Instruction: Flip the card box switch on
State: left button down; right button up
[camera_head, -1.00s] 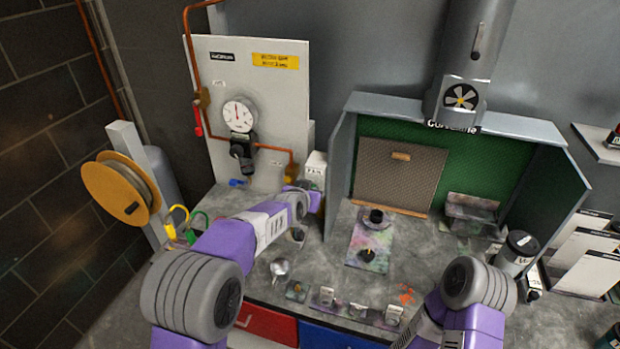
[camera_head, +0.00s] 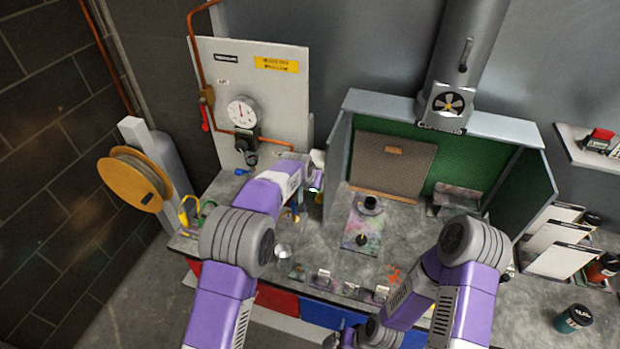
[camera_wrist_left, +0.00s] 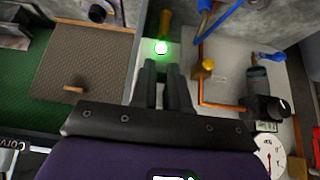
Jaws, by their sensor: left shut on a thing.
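The white card box (camera_head: 318,159) stands between the pale gauge panel and the spray booth, mostly behind my left gripper in the head view. In the left wrist view the box (camera_wrist_left: 147,60) is partly covered, and a lit green lamp (camera_wrist_left: 161,48) shows on it just beyond the fingertips. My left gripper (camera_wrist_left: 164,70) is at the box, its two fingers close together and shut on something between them. That is most likely the switch, though the switch itself is hidden. A green glint (camera_head: 317,190) also shows beside the gripper in the head view.
The spray booth (camera_head: 350,130) stands right of the box. The panel (camera_head: 285,100) with a round gauge (camera_head: 241,112) and copper pipe stands left. A hose reel (camera_head: 130,183) is farther left. A dark cup (camera_head: 573,318) stands at the lower right.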

dwell(0.5)
pick_arm(q)
jog(key=c, duration=1.1)
grip_release()
jog(key=shift+r, duration=0.15)
jog(key=b+v, duration=0.1)
jog(key=v, duration=0.6)
jog(key=shift+s+r, duration=0.1)
jog(key=shift+r, duration=0.05)
